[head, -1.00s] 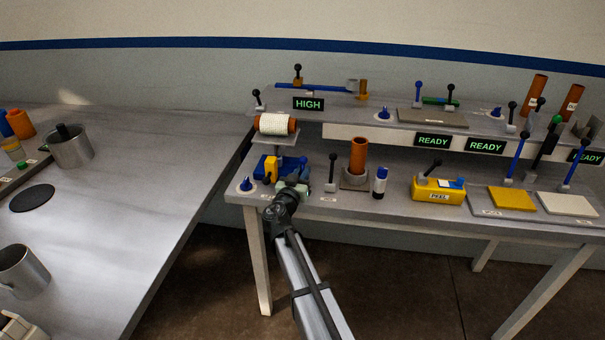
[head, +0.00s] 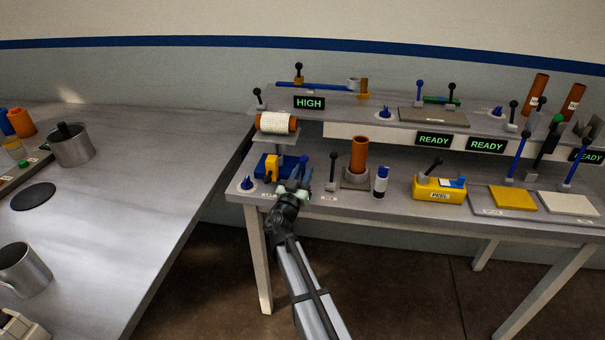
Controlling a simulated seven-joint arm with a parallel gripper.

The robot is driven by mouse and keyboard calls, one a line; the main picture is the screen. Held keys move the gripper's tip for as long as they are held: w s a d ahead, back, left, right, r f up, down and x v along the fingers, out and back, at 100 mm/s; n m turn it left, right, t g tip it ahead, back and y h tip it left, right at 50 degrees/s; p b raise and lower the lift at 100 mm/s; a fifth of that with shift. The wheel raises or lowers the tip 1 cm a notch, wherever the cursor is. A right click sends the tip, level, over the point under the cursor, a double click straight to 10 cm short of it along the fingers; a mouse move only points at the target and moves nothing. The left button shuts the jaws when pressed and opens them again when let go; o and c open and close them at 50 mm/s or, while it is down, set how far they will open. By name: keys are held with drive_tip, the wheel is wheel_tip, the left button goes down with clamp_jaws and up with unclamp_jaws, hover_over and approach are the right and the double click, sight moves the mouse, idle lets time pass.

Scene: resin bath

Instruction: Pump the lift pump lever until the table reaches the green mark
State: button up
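The lift pump (head: 270,168) has a blue and yellow body at the left end of the bench. Its small grey table (head: 277,138) is raised above the body and carries an orange roll (head: 293,124) with a white mesh wrap. A blue lever (head: 304,168) with a dark ball knob stands up at the pump's right side. My gripper (head: 292,190) is at the lever's lower part, below the knob. The fingertips are small and overlap the lever, so I cannot tell whether they grip it. I cannot make out the green mark.
A black sign (head: 309,103) on the shelf edge reads HIGH. A short black-knobbed lever (head: 332,172), an orange cylinder (head: 359,154) and a glue stick (head: 380,181) stand to the right.

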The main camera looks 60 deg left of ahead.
drive_tip(key=shift+o, duration=0.4)
drive_tip(key=v, duration=1.3)
drive_tip(key=shift+s+d, duration=0.15)
drive_tip(key=shift+s, duration=0.15)
drive_tip(key=shift+f, duration=0.15)
